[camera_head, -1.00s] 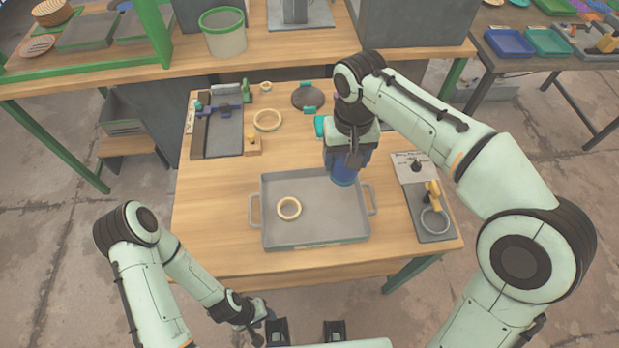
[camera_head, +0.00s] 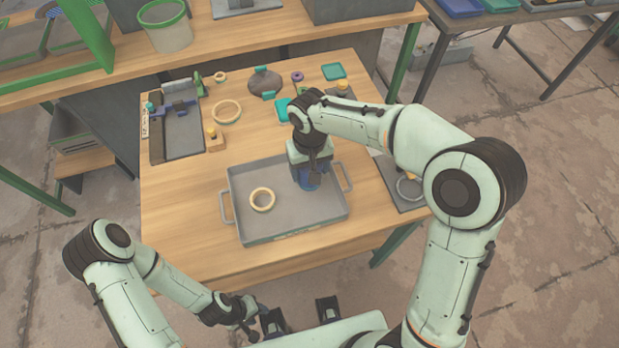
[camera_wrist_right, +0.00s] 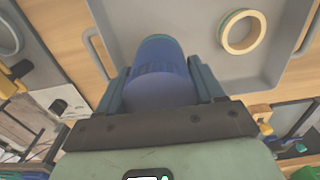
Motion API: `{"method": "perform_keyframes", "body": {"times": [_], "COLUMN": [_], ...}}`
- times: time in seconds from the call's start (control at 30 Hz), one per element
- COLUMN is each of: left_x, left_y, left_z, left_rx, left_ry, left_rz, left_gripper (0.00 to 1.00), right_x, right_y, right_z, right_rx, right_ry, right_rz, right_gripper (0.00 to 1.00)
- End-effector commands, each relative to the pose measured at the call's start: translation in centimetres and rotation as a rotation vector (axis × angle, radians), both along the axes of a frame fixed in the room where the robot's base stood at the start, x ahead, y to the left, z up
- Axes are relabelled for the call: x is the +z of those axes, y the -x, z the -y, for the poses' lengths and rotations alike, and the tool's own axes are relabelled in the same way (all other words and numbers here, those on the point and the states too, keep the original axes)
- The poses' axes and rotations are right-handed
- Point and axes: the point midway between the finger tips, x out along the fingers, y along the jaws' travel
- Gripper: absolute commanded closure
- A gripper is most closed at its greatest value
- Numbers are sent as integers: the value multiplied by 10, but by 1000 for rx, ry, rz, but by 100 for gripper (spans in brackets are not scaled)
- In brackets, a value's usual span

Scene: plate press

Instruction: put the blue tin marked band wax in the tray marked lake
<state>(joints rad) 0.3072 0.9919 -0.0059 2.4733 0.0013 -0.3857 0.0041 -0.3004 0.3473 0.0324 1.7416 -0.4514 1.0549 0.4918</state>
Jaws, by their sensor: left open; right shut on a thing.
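The blue tin (camera_head: 309,182) is held upright or nearly so in my right gripper (camera_head: 308,172), over the right part of the grey tray (camera_head: 236,213). In the right wrist view the fingers close on both sides of the tin (camera_wrist_right: 160,75), whose dark lettering is too unclear to read. I cannot tell whether its base touches the tray floor. A label strip shows on the tray's front wall, but its word is unreadable. My left gripper (camera_head: 255,317) is open and empty, low in front of the table, well away from the tray.
A cream ring (camera_head: 262,200) lies in the tray, left of the tin. A grey board with a metal ring (camera_head: 409,187) lies right of the tray, partly behind my right arm. A wooden block with a knob (camera_head: 214,141) and another ring (camera_head: 227,112) lie behind. The table's left front is clear.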

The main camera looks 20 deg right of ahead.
Motion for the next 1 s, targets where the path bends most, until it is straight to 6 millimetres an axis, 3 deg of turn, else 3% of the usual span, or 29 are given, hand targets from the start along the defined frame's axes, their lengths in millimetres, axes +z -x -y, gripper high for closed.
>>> {"method": "perform_keyframes", "body": {"times": [0.3, 0.73, 0.77, 0.83, 1.0], "left_x": [-5, -8, -8, -8, -7], "left_y": [2, 4, 4, 3, 3], "left_z": [0, 0, 0, 0, 0], "left_rx": [0, 0, 0, 0, 0], "left_ry": [0, 0, 0, 0, 0], "left_rz": [-2, -3, -3, -3, -3], "left_gripper": [57, 57, 57, 57, 57], "right_x": [-50, -56, -57, -56, -56], "right_y": [0, 0, 0, 0, 0], "right_z": [0, 0, 0, 1, 0], "right_rx": [-1, -1, -1, -1, -1], "right_ry": [1, 0, 1, 1, 1], "right_rz": [-3, 0, -2, -2, -2], "right_gripper": [79, 79, 30, 8, 8]}}
